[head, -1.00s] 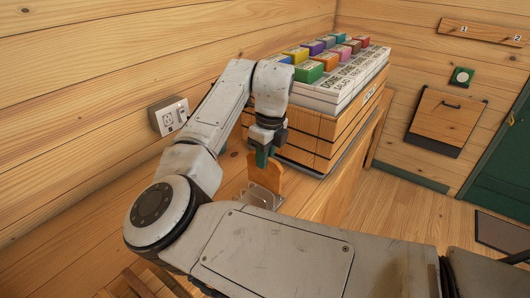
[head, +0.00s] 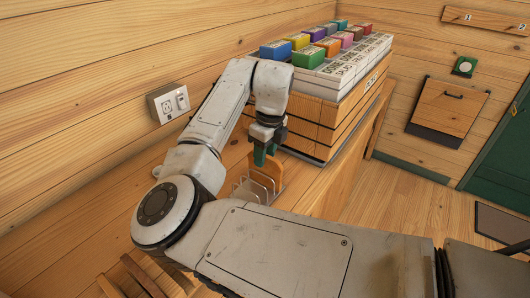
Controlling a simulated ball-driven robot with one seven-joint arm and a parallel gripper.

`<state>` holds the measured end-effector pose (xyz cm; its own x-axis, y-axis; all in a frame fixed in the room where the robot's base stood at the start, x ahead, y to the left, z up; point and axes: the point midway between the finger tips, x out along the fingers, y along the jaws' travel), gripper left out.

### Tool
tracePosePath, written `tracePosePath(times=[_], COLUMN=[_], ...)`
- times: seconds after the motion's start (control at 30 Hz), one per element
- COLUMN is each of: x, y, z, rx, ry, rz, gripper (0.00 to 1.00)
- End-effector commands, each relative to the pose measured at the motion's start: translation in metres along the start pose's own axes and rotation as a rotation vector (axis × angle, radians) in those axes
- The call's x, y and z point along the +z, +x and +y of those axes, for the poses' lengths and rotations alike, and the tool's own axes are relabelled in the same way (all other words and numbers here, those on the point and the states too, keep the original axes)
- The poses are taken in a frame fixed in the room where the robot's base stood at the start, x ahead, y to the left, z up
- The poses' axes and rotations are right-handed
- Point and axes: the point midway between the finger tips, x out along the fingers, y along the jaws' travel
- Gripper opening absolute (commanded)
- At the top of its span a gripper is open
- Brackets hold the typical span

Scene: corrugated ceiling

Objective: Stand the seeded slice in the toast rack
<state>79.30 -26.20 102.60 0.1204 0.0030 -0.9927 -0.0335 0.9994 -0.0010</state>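My gripper (head: 264,154) points down, with its green fingers at the top of an orange-brown bread slice (head: 265,174). The fingers appear shut on the slice. The slice is upright, at the far right part of the wire toast rack (head: 243,190). Its lower part is among or just behind the rack's wires; I cannot tell whether it sits in a slot or touches the rack's base. Seeds are too small to make out. My arm hides the near side of the rack.
A wooden crate (head: 312,122) with white cartons and several coloured boxes (head: 308,58) stands just behind my gripper. The wooden wall with a socket (head: 168,104) is at left. Wooden slats (head: 142,277) show at lower left. Open floor (head: 405,215) lies to the right.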

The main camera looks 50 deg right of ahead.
Motion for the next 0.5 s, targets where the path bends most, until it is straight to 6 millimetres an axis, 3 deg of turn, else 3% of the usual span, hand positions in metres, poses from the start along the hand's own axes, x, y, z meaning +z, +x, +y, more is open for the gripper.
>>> tracePosePath(times=[0.33,0.5], x=[0.000,0.000], y=[-0.001,-0.016], z=[0.000,-0.001], rx=[0.000,-0.002], ry=[0.000,0.001], rz=[0.000,-0.002], gripper=[0.49,0.49])
